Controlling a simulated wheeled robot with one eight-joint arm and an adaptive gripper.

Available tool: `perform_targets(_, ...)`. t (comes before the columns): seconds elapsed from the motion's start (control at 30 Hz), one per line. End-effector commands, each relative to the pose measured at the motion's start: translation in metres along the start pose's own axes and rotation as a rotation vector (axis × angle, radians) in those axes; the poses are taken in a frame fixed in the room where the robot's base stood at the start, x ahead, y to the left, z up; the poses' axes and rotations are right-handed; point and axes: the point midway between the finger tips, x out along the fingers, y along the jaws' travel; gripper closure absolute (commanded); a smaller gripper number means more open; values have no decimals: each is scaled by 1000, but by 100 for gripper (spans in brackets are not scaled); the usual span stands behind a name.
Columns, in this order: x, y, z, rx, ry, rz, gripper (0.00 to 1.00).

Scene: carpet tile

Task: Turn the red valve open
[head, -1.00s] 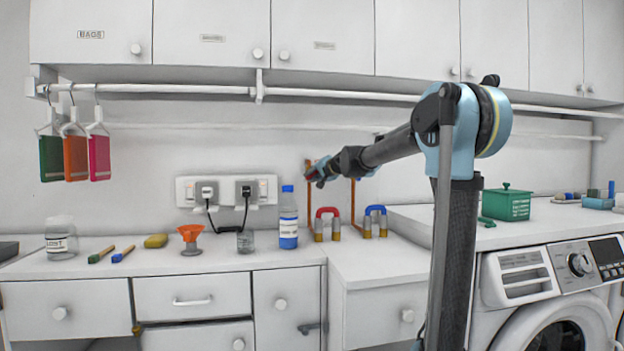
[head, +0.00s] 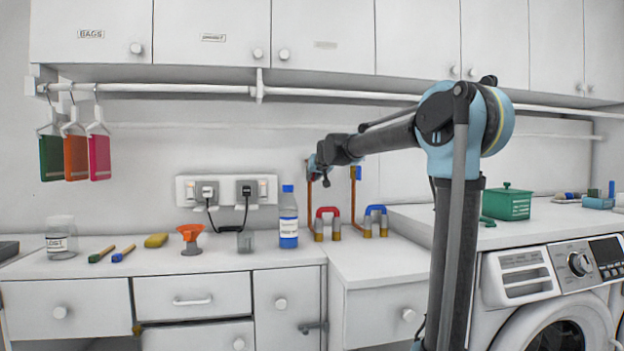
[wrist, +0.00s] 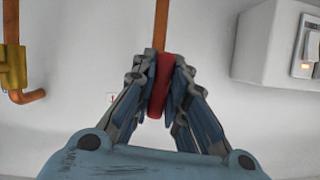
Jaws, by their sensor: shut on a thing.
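The red valve handle (wrist: 162,84) shows in the wrist view between my two fingers. It lies nearly in line with the copper pipe (wrist: 161,22) beyond it, slightly tilted. My gripper (wrist: 161,93) is shut on the handle, with a finger against each side. In the head view my gripper (head: 317,172) is at the upper end of the left copper pipe on the wall, and it hides most of the red valve there.
A second copper pipe (head: 353,198) with a blue handle (head: 357,173) stands close to the right. The socket strip (head: 226,190) is on the wall to the left. A bottle (head: 288,217) and red and blue horseshoe shapes stand on the counter below.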

Motion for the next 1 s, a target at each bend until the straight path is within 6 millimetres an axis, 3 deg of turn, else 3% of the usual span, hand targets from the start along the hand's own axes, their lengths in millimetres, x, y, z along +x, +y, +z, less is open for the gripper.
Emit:
perform_targets(0.3,1,1,-1,-103,1,44,100)
perform_targets(0.87,1,2,-2,-125,3,54,100)
perform_targets(0.9,1,2,-2,-125,3,54,78)
perform_targets(0.97,1,2,-2,-124,3,54,67)
perform_targets(1.0,0,2,-2,-124,3,53,67)
